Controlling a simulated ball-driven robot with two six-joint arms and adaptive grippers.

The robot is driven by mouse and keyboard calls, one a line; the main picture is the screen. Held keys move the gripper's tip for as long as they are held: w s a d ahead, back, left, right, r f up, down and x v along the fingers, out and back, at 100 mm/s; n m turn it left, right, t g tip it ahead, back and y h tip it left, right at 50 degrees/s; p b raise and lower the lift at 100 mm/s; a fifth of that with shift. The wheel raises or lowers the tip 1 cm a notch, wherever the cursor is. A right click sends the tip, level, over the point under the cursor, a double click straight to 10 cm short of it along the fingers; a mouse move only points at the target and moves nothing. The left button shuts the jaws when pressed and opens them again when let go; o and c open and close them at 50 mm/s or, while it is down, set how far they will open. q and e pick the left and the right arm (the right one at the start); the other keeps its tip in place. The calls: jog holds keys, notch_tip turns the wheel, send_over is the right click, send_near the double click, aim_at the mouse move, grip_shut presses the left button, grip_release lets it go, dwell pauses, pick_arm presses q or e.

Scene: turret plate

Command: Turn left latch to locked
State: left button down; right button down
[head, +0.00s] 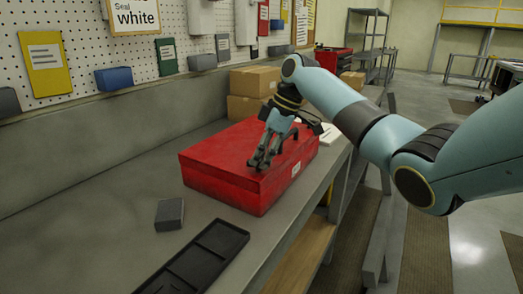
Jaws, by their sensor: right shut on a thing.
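A red box (222,164) with a closed, flat top stands on the grey workbench. My right gripper (259,164) reaches down from the right onto the top of the box, near its front edge. Its dark fingers are shut on a small part there, which they hide. I cannot tell whether this part is the left latch, nor which way any latch is turned. My left gripper is not in view.
A dark grey block (169,214) and a black divided tray (205,258) lie on the bench (110,205) in front of the box. Cardboard boxes (252,81) stand behind it. A pegboard wall (83,58) with bins runs along the left. The bench's left side is clear.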

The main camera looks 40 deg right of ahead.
jog(key=shift+w+n+g, duration=0.1)
jog(key=shift+n+g, duration=0.2)
jog(key=shift+n, duration=0.6)
jog(key=n+g+b, duration=0.1)
jog(key=n, duration=0.1)
jog(key=shift+w+d+n+y, duration=0.1)
jog(key=shift+n+y, duration=0.3)
jog(key=n+g+b, duration=0.1)
jog(key=n+b, duration=0.2)
jog(key=n, duration=0.1)
jog(key=shift+w+g, duration=0.15)
jog(key=shift+g, duration=0.25)
jog(key=shift+n+g+b, duration=0.5)
jog(key=shift+n+b, duration=0.35)
jog(key=shift+n, duration=0.75)
jog(key=shift+w+r, duration=0.1)
